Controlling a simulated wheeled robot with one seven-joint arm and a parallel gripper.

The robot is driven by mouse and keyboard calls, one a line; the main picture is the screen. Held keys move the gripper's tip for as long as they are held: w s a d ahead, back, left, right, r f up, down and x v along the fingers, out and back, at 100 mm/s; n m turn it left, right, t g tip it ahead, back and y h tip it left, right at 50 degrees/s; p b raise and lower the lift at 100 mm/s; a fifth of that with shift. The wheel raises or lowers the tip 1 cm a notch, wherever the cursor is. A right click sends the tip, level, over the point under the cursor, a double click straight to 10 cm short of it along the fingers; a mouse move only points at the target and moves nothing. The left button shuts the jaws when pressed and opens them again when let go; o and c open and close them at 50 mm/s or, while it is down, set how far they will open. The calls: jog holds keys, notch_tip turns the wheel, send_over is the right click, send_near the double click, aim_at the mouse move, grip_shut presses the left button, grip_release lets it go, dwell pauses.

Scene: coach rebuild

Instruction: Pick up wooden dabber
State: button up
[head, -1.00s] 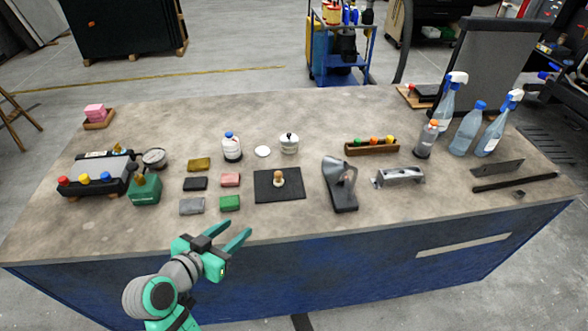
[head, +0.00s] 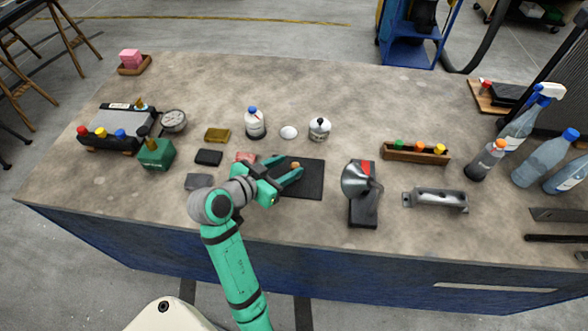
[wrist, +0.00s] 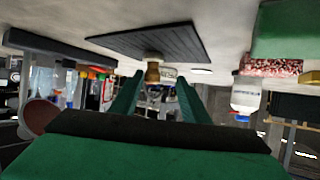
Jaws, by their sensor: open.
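The wooden dabber (head: 295,165) stands on a dark flat mat (head: 312,188) near the middle of the bench; my fingers partly hide it in the head view. In the wrist view, which is upside down, the dabber (wrist: 153,72) hangs from the mat (wrist: 150,38) and lies between the lines of my two fingers, just past their tips. My gripper (head: 289,169) is open and empty, low over the mat's left part, its green fingers pointing at the dabber. The fingers also show in the wrist view (wrist: 159,80). I cannot tell the exact gap to the dabber.
Small blocks, among them a dark one (head: 208,157) and a grey one (head: 199,181), lie left of my gripper. A white bottle (head: 255,124) and a white lidded pot (head: 319,130) stand behind.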

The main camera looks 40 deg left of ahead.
aim_at(303, 163)
jog(key=w, duration=0.1)
jog(key=w+d+f, duration=0.1)
jog(key=w, duration=0.1)
jog(key=w+d+f, duration=0.1)
jog(key=w, duration=0.1)
jog(key=shift+w+f, duration=0.3)
jog(key=shift+w, duration=0.1)
jog(key=shift+a, duration=0.1)
grip_shut()
